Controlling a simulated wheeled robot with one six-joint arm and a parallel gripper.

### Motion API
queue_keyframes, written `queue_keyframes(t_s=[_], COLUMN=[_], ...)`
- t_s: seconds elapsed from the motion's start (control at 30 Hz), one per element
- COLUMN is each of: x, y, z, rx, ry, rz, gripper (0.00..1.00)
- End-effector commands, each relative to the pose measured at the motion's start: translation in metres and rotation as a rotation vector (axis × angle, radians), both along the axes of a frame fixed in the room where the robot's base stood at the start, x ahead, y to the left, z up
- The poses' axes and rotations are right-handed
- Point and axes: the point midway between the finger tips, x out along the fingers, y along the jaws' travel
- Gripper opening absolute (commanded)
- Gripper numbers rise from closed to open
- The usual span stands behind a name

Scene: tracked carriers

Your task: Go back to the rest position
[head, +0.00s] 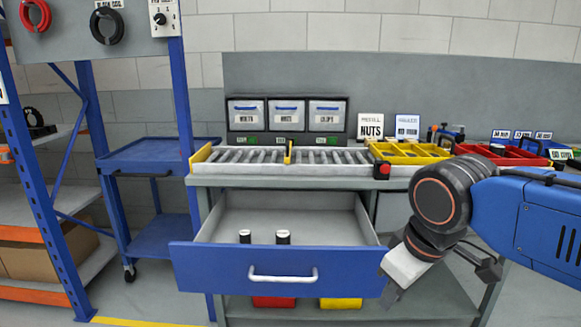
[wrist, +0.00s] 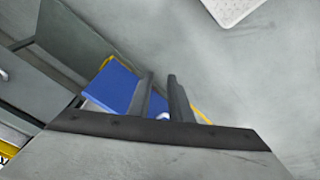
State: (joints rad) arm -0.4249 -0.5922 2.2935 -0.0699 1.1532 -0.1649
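My gripper (head: 390,292) hangs at the end of my blue arm, low in front of the bench at the right corner of the open drawer (head: 225,271). I cannot tell from the head view whether it touches the drawer front. In the wrist view my gripper's two dark fingers (wrist: 160,76) stand apart with a narrow gap and nothing held between them. A blue panel (wrist: 111,88) shows behind and left of the fingers. The drawer has a blue front with a white handle and holds two dark cylinders with pale tops (head: 283,237).
A roller track (head: 285,158) with white bins (head: 286,113) behind it lies on the bench. A yellow tray (head: 410,153) and a red tray (head: 505,154) stand to its right. A blue cart (head: 150,155) and shelving are at left. Floor shows at lower left.

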Motion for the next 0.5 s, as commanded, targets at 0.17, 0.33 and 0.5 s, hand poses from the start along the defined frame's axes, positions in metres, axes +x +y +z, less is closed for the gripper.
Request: queue_keyframes(t_s=[0.17,0.33,0.5], x=[-0.009,-0.02,-0.032], y=[-0.036,-0.065,-0.087], z=[-0.023,-0.045,-0.064], rx=[0.048,0.089,0.128], ry=[-0.026,-0.054,-0.083], rz=[-0.179,-0.342,-0.483], gripper=[0.18,0.18,0.18])
